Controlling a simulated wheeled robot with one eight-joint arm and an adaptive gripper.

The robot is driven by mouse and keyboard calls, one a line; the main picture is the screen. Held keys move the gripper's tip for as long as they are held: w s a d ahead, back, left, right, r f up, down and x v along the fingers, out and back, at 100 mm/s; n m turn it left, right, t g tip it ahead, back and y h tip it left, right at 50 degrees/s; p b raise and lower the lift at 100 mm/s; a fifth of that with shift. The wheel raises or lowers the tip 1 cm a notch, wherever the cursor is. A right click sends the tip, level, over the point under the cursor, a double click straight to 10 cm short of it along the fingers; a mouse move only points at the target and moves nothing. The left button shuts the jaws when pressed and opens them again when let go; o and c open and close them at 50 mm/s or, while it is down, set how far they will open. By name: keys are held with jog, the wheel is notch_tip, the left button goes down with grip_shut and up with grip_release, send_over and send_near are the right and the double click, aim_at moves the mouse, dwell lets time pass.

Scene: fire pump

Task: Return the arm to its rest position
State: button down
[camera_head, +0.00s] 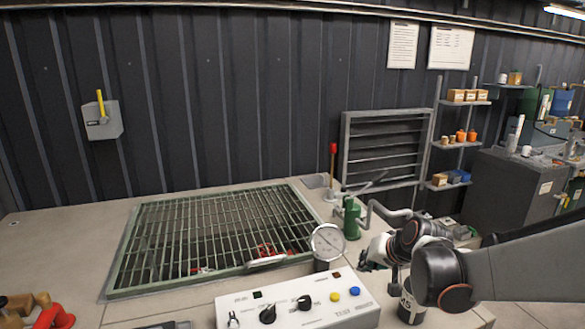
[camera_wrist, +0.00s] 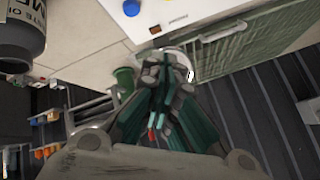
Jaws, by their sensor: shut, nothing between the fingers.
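My gripper (camera_head: 368,262) is at the right of the head view, just right of the pressure gauge (camera_head: 327,242) and above the counter. In the wrist view its fingers (camera_wrist: 167,68) are closed together, with nothing between them. My arm reaches in from the right edge and is bent at the wrist. In the head view the white control box (camera_head: 300,301) with knobs and coloured buttons lies below and left of the gripper. A dark labelled container (camera_head: 411,303) stands under my arm, partly hidden by it.
A green metal grate (camera_head: 200,225) covers an opening in the counter. A green pump with a grey pipe (camera_head: 352,218) stands just behind the gripper, near a red-topped lever (camera_head: 333,160). Shelves (camera_head: 457,140) and grey cabinets (camera_head: 515,185) are at the right.

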jog(key=s+r+n+h, duration=0.1)
jog(key=s+r, duration=0.1)
jog(key=s, duration=1.1)
jog(key=s+r+n+h, duration=0.1)
jog(key=s+r+n, duration=0.1)
jog(key=s, duration=1.2)
jog(key=shift+s+r+g+h, duration=0.3)
jog(key=shift+r+h, duration=0.1)
jog(key=shift+r, duration=0.4)
jog(key=c, duration=2.3)
grip_release()
jog(key=shift+d, duration=0.1)
